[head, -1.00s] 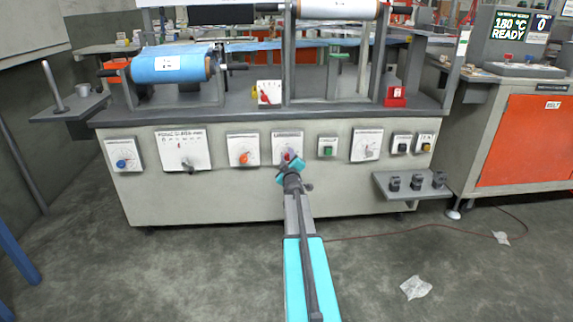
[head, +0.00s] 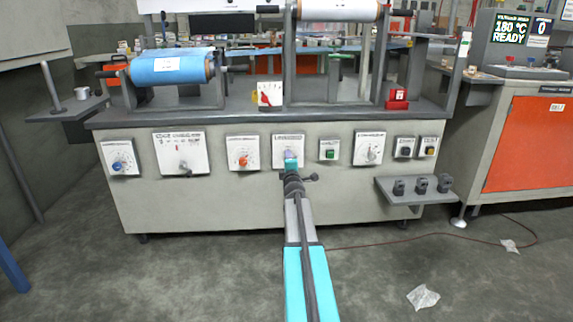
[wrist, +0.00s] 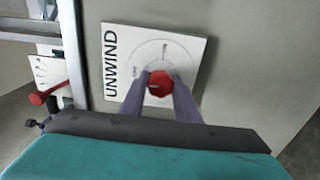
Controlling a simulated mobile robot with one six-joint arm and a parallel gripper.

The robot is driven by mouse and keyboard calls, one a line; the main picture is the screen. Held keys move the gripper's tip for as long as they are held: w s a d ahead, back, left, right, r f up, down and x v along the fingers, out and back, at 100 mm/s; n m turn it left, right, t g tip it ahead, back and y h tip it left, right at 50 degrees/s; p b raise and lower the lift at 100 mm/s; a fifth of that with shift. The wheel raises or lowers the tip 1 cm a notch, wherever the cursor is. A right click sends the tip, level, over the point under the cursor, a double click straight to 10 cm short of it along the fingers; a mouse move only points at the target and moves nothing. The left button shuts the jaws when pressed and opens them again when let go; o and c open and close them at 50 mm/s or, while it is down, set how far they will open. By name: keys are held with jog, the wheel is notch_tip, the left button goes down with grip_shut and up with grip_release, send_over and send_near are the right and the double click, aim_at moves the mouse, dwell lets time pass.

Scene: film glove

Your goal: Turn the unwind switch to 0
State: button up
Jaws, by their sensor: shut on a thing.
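The unwind switch is a red knob (wrist: 160,84) on a white plate marked UNWIND (wrist: 120,45) in the wrist view. A light pointer line shows on the knob's face. Labels around the dial are too small to read surely. In the head view, the switch plate (head: 288,140) sits mid-panel, and my gripper (head: 290,160) hides its knob. My gripper (wrist: 160,90) has its two fingers on either side of the red knob in the wrist view, shut on it.
An orange knob (head: 243,161) is left of the switch, and a green button (head: 330,154) is right of it. A small shelf (head: 412,196) juts out at the lower right. The floor in front is mostly clear.

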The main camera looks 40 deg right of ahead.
jog(key=shift+w+r, duration=0.1)
dwell(0.3)
jog(key=o, duration=1)
jog(key=shift+o, duration=0.2)
jog(key=shift+s, duration=0.2)
jog(key=p+v, duration=0.1)
jog(key=v, duration=1.2)
jog(key=shift+s+a, duration=0.15)
jog(key=shift+a, duration=0.1)
